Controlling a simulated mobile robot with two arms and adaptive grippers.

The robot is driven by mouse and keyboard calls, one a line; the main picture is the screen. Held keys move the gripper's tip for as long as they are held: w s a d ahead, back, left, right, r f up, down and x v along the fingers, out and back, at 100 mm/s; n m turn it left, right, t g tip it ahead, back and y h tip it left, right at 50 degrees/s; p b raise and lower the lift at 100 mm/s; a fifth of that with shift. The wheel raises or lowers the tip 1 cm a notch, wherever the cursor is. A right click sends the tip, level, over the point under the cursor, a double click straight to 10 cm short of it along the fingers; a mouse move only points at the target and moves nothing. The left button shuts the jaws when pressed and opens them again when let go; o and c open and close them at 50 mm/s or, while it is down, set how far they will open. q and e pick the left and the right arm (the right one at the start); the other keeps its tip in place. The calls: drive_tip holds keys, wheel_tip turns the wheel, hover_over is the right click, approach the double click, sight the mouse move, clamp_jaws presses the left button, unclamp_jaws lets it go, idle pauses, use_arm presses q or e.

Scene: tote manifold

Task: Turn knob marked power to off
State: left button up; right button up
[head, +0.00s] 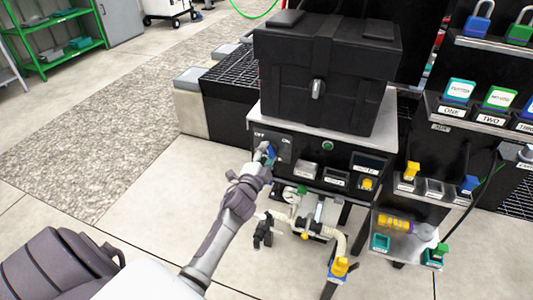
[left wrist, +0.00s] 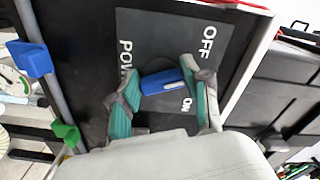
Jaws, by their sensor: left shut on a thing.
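The power knob is a blue bar handle (left wrist: 163,82) on a dark grey plate (left wrist: 225,60) marked POWER, OFF and ON. In the left wrist view the bar lies nearly level, tilted slightly up to the right, its right end toward the side where OFF and ON are printed. My left gripper (left wrist: 158,92) is shut on it, one grey-and-green finger on each side. In the head view the left gripper (head: 266,156) is at the left end of the black panel front, partly covering the blue knob, below the OFF and ON labels. My right gripper is not in view.
A black tote (head: 330,75) stands on top of the panel unit. Pipes and valves with blue, green and yellow handles (head: 340,266) are below. Padlocks and labelled blocks (head: 460,90) are on shelves at right. Open floor (head: 150,200) lies to the left.

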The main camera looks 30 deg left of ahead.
use_arm(q)
drive_tip(key=shift+d+f+n+p, duration=0.15)
drive_tip(key=shift+n+p, duration=0.45)
drive_tip(key=shift+n, duration=1.6)
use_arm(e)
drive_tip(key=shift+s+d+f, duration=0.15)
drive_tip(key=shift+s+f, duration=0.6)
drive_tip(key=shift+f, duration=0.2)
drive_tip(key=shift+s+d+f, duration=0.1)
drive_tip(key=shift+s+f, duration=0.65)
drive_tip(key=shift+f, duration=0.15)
use_arm(q)
drive_tip(key=o, duration=1.2)
drive_tip(key=shift+c, duration=0.2)
drive_tip(key=v, duration=1.2)
